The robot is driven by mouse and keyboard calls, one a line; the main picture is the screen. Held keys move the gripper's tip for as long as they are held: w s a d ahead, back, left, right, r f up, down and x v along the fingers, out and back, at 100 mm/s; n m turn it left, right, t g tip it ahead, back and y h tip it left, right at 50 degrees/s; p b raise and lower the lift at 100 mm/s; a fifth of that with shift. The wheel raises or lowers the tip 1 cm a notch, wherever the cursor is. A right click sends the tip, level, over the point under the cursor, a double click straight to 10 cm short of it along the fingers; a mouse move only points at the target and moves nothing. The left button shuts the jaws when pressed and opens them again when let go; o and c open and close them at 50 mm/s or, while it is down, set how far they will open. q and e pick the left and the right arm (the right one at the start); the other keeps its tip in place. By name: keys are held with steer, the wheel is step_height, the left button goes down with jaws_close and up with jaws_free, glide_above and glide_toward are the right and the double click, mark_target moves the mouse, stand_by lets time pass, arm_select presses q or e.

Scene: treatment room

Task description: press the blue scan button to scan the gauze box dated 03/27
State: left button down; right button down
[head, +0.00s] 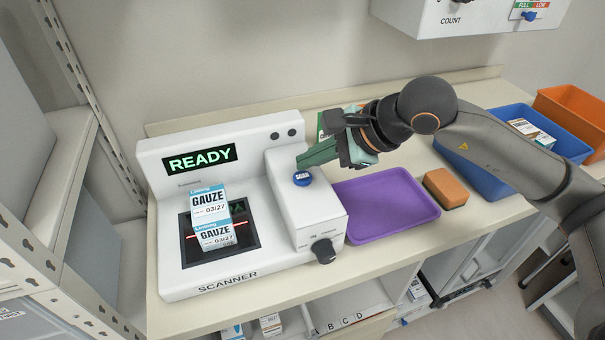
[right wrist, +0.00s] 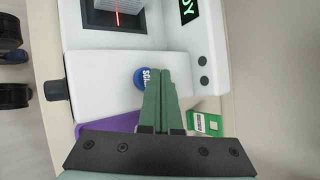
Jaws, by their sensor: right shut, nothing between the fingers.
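The white scanner (head: 225,282) stands on the counter, its screen (head: 200,159) reading READY. The gauze box (head: 209,203), white and blue and marked 03/27, sits on the dark scan window (head: 188,226), where a red line shines. The blue scan button (head: 302,180) is on the raised right part of the scanner; it also shows in the right wrist view (right wrist: 139,77). My right gripper (head: 299,164) is shut and empty, its green fingertips close beside the button. I cannot tell whether they touch it. My left gripper is not in view.
A purple tray (head: 390,203) lies right of the scanner, with an orange-and-dark sponge (head: 445,188) beside it. A green-and-white box (right wrist: 207,124) stands behind my right gripper. Blue (head: 483,180) and orange (head: 578,112) bins are at the right. A black knob (head: 323,250) juts from the scanner's front.

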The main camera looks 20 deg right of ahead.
mark_target(310, 178)
steer(key=shift+f, duration=0.1)
stand_by(0.8)
steer(key=shift+f+b, duration=0.3)
steer(key=shift+b, duration=0.35)
steer(key=shift+f+b, duration=0.45)
steer(key=shift+b, duration=0.1)
stand_by(0.5)
steer(key=shift+r, duration=0.1)
steer(key=shift+r+p, duration=0.35)
steer(key=shift+r, duration=0.4)
steer(key=shift+r+p, duration=1.55)
steer(key=shift+r, duration=0.95)
